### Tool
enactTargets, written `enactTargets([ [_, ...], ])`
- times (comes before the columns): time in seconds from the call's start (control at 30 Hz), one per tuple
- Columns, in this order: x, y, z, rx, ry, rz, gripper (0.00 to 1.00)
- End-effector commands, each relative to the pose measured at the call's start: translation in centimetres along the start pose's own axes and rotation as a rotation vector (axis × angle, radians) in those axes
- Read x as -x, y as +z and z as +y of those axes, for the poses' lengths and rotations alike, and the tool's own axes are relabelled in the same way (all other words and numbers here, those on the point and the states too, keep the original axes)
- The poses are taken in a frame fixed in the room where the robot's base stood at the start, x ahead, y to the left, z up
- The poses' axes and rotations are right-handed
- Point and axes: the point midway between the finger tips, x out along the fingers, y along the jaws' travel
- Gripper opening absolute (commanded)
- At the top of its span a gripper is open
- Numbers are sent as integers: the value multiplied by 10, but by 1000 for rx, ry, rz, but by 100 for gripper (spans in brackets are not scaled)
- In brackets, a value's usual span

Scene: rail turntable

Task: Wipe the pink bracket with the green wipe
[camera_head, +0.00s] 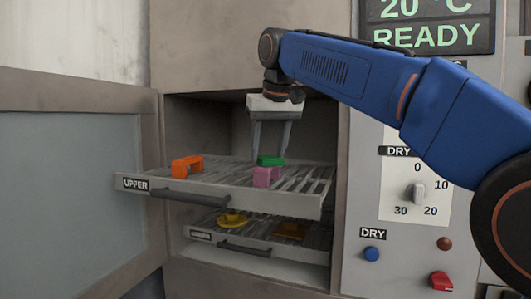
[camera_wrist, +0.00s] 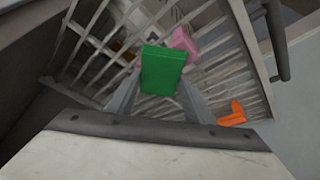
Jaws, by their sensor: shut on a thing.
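The green wipe (camera_head: 271,160) is a small green block between my gripper's fingertips, just above the upper rack. My gripper (camera_head: 271,150) points down inside the cabinet and is shut on the wipe. In the wrist view the green wipe (camera_wrist: 162,70) sits between the two fingers. The pink bracket (camera_head: 266,176) stands on the upper rack, just in front of the wipe in the head view. In the wrist view the pink bracket (camera_wrist: 184,45) is partly hidden behind the wipe. I cannot tell whether wipe and bracket touch.
The upper rack (camera_head: 225,198), labelled UPPER, is pulled out and also holds an orange bracket (camera_head: 187,166) at left. A lower rack (camera_head: 270,250) holds a yellow part (camera_head: 231,218). The cabinet door (camera_head: 75,185) stands open at left. A control panel (camera_head: 415,195) is at right.

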Motion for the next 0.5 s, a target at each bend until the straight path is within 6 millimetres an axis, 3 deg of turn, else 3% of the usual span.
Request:
enactTargets([
  [0.23,-2,-8,7,0,0,2,27],
  [0.5,2,2,-2,1,0,2,27],
])
